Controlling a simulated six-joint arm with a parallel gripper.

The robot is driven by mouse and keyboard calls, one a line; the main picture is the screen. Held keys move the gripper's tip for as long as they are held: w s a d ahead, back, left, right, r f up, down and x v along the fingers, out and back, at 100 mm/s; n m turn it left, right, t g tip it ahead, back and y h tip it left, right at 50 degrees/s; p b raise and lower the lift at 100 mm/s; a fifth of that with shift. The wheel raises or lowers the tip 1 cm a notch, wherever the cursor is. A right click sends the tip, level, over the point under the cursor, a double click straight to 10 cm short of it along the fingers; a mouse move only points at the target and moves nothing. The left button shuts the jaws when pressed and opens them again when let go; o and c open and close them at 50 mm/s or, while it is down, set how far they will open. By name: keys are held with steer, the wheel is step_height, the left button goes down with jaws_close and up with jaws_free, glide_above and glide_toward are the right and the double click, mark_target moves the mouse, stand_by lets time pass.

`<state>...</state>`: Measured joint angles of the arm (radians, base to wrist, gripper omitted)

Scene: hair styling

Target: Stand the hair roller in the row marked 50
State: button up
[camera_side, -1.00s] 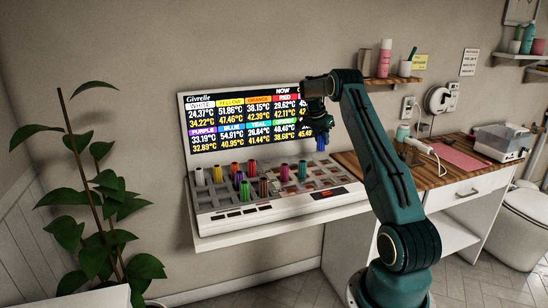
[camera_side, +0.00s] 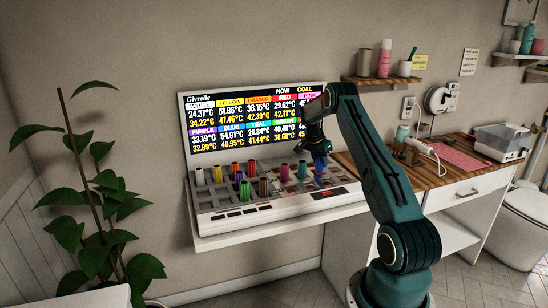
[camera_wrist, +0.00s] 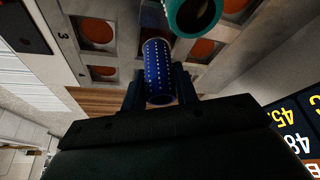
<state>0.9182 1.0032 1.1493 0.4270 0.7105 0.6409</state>
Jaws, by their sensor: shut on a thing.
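A blue hair roller with pale dots (camera_wrist: 158,70) is held between the fingers of my gripper (camera_wrist: 160,88), which is shut on it. In the side view the blue roller (camera_side: 320,164) is at the right part of the white roller holder (camera_side: 265,215), under my gripper (camera_side: 318,150). I cannot tell whether its lower end is in a socket or just above one. In the wrist view a teal roller (camera_wrist: 193,14) stands close beside it. A "3" mark (camera_wrist: 62,36) shows by the sockets; a 50 mark is not readable.
Several coloured rollers stand in the holder's left and middle, including a red one (camera_side: 252,167) and a green one (camera_side: 245,190). Empty sockets with orange bottoms (camera_wrist: 98,31) lie nearby. A temperature screen (camera_side: 240,120) rises behind. A wooden counter (camera_side: 390,162) is at right.

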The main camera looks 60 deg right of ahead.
steer(key=shift+f, duration=0.65)
steer(key=shift+f, duration=0.15)
steer(key=o, duration=1)
steer(key=v, duration=1.2)
